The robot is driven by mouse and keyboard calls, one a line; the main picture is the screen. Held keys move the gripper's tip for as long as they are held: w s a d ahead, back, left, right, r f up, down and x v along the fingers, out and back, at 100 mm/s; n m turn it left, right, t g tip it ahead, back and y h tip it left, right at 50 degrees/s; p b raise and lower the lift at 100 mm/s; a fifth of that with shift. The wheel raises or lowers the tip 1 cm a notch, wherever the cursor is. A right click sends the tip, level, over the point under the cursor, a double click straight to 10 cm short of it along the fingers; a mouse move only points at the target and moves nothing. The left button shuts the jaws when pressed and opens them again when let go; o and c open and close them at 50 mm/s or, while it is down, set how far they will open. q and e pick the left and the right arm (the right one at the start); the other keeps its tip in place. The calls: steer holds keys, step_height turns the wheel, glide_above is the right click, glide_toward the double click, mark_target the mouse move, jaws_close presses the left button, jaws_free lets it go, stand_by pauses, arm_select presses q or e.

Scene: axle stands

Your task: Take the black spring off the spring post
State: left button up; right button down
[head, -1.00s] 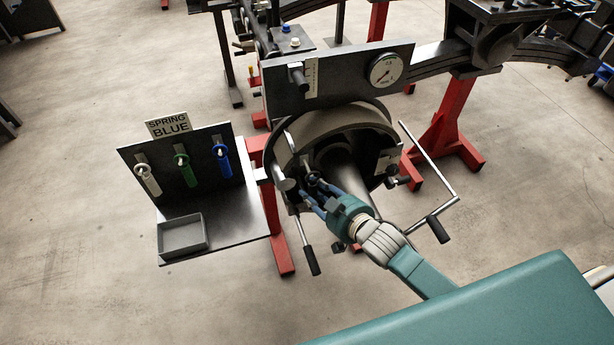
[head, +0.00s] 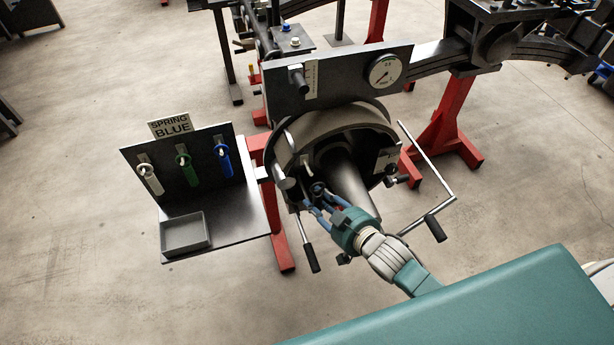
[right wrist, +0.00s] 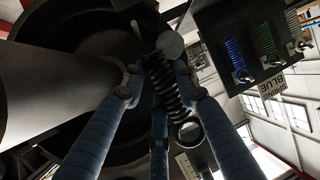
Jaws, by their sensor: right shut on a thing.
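The black spring (right wrist: 163,88) is a dark coil with a ring at its lower end in the right wrist view. It lies between the blue fingers of my right gripper (head: 316,196), which is shut on it, inside the round drum housing (head: 346,122). In the head view only a small dark end of the spring (head: 318,188) shows at the fingertips. A short light peg (head: 306,164), perhaps the spring post, shows just above the fingertips. The spring seems apart from it, but I cannot tell for sure. My left gripper is not in view.
A rack (head: 132,166) on the left holds white (head: 151,178), green (head: 186,168) and blue (head: 223,160) springs, with a SPRING BLUE sign (head: 170,126). A grey tray (head: 185,247) sits on its shelf. A crank handle (head: 435,228) and a lever (head: 311,258) flank the drum.

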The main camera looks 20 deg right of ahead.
steer(key=shift+s+p, duration=0.85)
steer(key=shift+s, duration=1.5)
